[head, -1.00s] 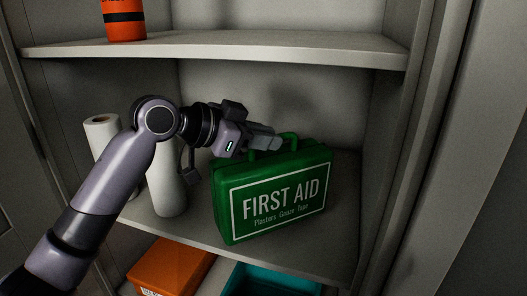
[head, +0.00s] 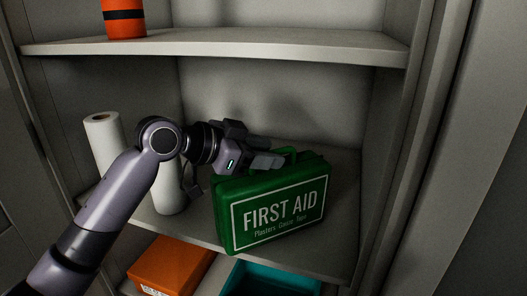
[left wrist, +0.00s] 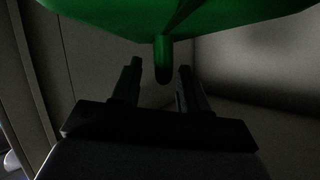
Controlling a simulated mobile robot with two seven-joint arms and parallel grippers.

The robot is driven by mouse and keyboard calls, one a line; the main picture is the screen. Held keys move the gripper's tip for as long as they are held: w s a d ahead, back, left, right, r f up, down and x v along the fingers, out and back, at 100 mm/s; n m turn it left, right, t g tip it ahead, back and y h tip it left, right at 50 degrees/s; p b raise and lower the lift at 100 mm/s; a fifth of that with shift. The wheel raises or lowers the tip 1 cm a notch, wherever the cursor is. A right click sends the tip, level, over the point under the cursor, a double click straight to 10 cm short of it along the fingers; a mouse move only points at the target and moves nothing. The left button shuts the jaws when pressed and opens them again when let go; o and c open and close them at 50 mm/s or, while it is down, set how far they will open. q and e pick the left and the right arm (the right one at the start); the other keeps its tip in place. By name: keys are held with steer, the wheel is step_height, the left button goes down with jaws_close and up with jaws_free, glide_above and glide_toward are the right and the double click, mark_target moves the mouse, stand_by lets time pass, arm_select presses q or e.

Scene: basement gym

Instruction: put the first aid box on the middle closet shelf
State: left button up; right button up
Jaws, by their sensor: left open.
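The green first aid box (head: 279,206) stands on the middle closet shelf (head: 333,247), its lettered face toward me and its lower edge at the shelf's front edge. My left gripper (head: 270,162) is over the top of the box, at its handle. In the left wrist view, the open fingers (left wrist: 157,82) have the green handle (left wrist: 162,60) between them, with a gap on each side. The green box body (left wrist: 215,18) fills the top of that view. In the head view my gripper partly hides the handle. My right gripper is not in view.
White rolls stand left of the box, one (head: 104,143) at the far left and one (head: 168,188) partly behind my arm. The upper shelf (head: 230,47) is above, with an orange cylinder (head: 123,20). Below are an orange box (head: 170,265) and a teal bin (head: 272,279). Shelf room is clear at right.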

arm_select(q)
steer(key=v, duration=1.2)
steer(key=shift+b, duration=0.35)
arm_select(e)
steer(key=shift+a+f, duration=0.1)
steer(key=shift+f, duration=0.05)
arm_select(q)
steer(key=shift+r, duration=0.15)
